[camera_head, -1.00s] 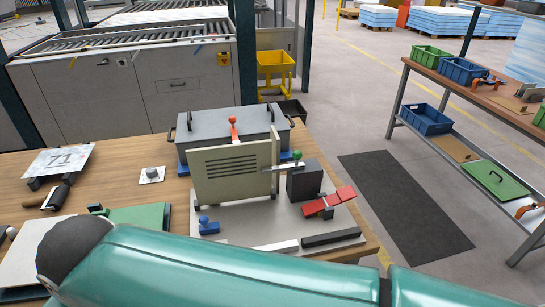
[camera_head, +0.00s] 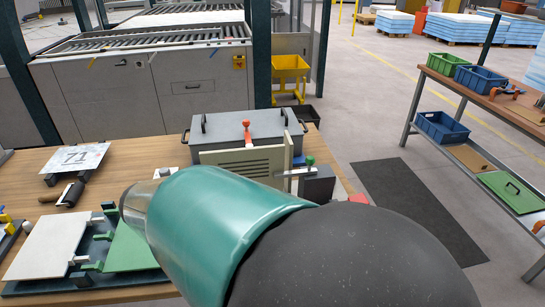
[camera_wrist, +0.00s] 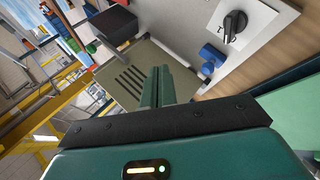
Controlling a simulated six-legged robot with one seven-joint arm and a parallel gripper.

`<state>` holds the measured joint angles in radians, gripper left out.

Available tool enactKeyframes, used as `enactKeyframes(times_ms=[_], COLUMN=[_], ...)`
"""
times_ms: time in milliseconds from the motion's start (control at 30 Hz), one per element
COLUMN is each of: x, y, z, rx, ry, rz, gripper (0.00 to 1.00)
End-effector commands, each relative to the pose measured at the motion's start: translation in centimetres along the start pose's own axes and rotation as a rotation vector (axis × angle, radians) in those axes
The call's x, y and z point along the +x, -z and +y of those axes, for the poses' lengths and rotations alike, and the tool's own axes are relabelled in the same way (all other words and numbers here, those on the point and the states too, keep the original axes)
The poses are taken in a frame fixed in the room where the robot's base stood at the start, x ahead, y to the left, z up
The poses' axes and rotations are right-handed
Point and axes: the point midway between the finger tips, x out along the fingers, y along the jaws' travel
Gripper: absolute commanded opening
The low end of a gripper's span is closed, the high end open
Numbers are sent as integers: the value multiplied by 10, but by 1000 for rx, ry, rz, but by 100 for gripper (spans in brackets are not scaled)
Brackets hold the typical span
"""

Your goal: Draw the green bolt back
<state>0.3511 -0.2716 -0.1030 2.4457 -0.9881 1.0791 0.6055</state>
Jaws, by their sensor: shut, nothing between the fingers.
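The green bolt has a green round knob (camera_head: 310,160) on a pale bar. The bar crosses from the edge of the beige slotted panel (camera_head: 215,150) to a dark block (camera_head: 318,188) at its right. In the wrist view the beige panel (camera_wrist: 135,88) lies ahead of my gripper (camera_wrist: 166,72), and the dark block (camera_wrist: 114,22) is up and left. The fingers are together and empty, in front of the panel. In the head view my arm hides my gripper and the fixture's lower part.
An orange-red handle (camera_head: 247,130) stands above the panel, before a grey lidded box (camera_head: 225,128). A blue knob (camera_wrist: 212,55) and a black rotary knob (camera_wrist: 235,24) on a white plate are near my gripper. A numbered plate (camera_head: 78,158) lies at left.

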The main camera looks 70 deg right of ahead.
Motion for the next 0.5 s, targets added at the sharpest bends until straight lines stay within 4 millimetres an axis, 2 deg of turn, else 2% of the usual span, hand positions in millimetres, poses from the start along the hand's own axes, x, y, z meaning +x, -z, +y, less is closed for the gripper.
enactKeyframes(times_ms=[33,200,333,500], x=[24,82,110,124], y=[0,6,11,15], z=[20,81,109,123], rx=[9,19,3,-11], ry=[-101,-410,-557,-631], rz=[-42,-76,-54,-25], gripper=[0,0,0,0])
